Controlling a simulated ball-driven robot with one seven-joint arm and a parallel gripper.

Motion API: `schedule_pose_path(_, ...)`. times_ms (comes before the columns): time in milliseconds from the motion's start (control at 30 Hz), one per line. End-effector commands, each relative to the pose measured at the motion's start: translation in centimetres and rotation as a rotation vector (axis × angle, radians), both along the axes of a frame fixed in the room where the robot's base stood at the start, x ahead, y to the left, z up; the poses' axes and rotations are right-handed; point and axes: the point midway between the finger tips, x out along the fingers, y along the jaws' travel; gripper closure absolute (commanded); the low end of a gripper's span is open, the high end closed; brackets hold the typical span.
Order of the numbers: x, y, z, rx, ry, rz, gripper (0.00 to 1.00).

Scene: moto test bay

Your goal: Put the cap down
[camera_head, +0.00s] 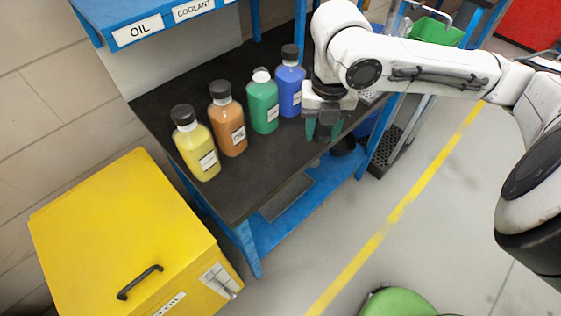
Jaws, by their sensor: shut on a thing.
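My gripper (324,130) is over the right part of the black bench top (238,184), pointing down, to the right of the bottles. I cannot tell whether the cap touches the bench top. The green bottle (263,104) stands upright with a pale open-looking neck and no black cap on it.
A yellow bottle (196,148), an orange bottle (228,122) and a blue bottle (290,88), all black-capped, stand in the row. The bench front is clear. A shelf edge labelled OIL (138,31) overhangs the back. A yellow box (120,230) stands at lower left.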

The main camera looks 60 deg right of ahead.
Motion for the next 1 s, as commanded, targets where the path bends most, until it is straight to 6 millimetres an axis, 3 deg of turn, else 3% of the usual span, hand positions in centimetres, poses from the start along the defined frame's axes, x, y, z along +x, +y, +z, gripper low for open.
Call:
schedule_pose_path(33,0.2,0.0,-0.9,-0.003,-0.001,0.002,0.85)
schedule_pose_path(400,1.3,0.9,-1.2,-0.005,-0.002,0.011,0.85)
schedule_pose_path(500,3.5,1.7,-1.9,-0.001,0.0,0.012,0.85)
schedule_pose_path(700,6.0,2.5,-4.9,0.002,0.001,0.008,0.85)
schedule_pose_path(1000,7.6,2.9,-6.8,0.0,-0.001,0.008,0.85)
